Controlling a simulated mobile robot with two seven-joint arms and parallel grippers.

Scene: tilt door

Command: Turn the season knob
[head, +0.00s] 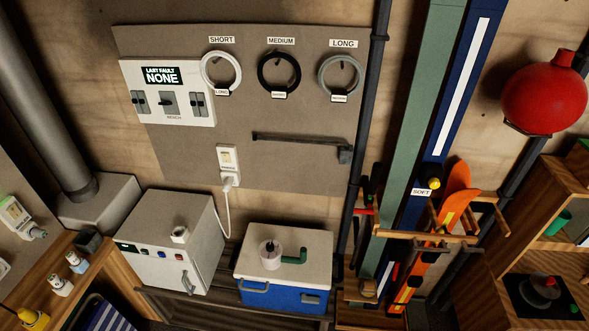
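No label reading "season" is legible, so I cannot tell which part is the season knob. A grey box-shaped unit (168,228) stands at the lower left. A white panel (135,110) on the wall board reads "LAST FAULT NONE" and has several grey switches. Neither of my grippers is in view.
Three cable rings (221,71) hang under SHORT, MEDIUM and LONG labels. A blue cooler (265,293) with a pale lid stands on a low bench. Skis (412,120) lean in a wooden rack at right, near a red ball-shaped object (544,95). Shelves stand at far right.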

